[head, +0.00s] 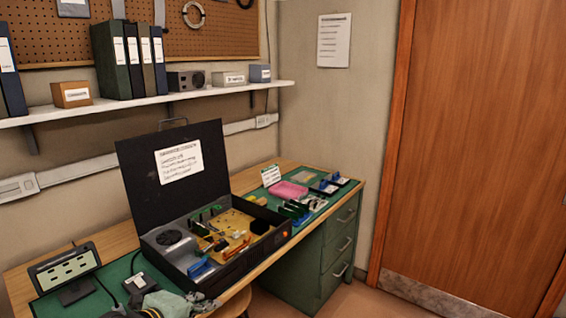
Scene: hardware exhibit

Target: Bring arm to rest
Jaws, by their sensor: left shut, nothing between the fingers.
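My left arm shows only at the bottom edge of the head view, with its left gripper (203,303) low in front of the open black case (215,262). The gripper is shut and holds nothing. It is small and partly cut off by the picture's lower edge. I cannot tell whether it touches the bench. My right gripper is not in view.
The case, lid up, stands on a wooden bench with a green mat (117,272). A small display (66,270) stands left of the gripper. Small parts and a pink tray (288,191) lie at the right. A shelf (150,103) hangs above; a door (480,140) is at right.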

